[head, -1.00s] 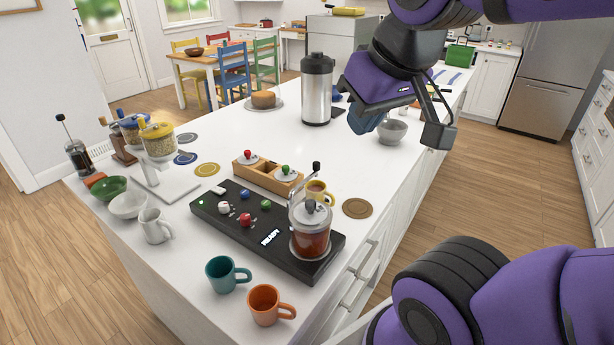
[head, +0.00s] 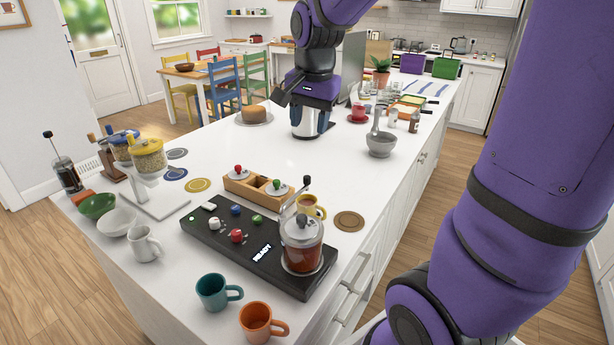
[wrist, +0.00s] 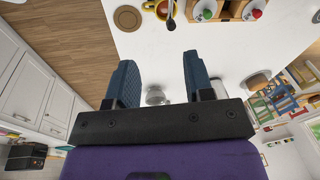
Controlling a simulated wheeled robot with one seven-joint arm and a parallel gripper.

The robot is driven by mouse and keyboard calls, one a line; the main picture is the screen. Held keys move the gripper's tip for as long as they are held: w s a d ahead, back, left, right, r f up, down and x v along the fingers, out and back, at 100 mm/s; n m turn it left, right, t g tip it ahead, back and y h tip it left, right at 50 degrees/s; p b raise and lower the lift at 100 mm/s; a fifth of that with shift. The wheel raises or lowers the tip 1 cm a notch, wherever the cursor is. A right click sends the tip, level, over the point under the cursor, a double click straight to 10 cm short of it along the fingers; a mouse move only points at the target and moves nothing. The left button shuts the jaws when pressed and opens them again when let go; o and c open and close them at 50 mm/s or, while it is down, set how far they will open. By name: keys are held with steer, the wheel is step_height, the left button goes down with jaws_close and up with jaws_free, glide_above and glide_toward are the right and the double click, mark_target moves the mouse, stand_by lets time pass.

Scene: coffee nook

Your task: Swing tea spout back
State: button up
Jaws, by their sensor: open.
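The tea maker is a glass jar of red-brown tea (head: 302,255) with a metal lid, at the right end of a black base (head: 205,230). A thin metal spout arm (head: 290,205) rises beside the lid and slants up right to a black knob (head: 307,181). That knob also shows at the top of the wrist view (wrist: 171,23). My gripper (wrist: 158,62) is open and empty, its two blue fingers apart. In the head view my wrist is well behind the tea maker, in front of the silver urn (head: 305,122); the fingers are not clear there.
A yellow mug (head: 312,206) and brown coaster (head: 349,221) stand close behind the tea jar. Teal (head: 212,292) and orange (head: 256,322) mugs stand in front. The counter middle is clear.

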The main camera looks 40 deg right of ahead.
mark_target(307, 176)
steer(key=w+d+f+m+g, duration=0.2)
steer(key=w+d+f+m, duration=0.35)
steer(key=w+f, duration=0.3)
steer(key=shift+m, duration=0.25)
steer(key=f, duration=1.1)
steer(key=shift+s+a, duration=0.2)
steer(key=shift+c, duration=0.3)
jaws_close()
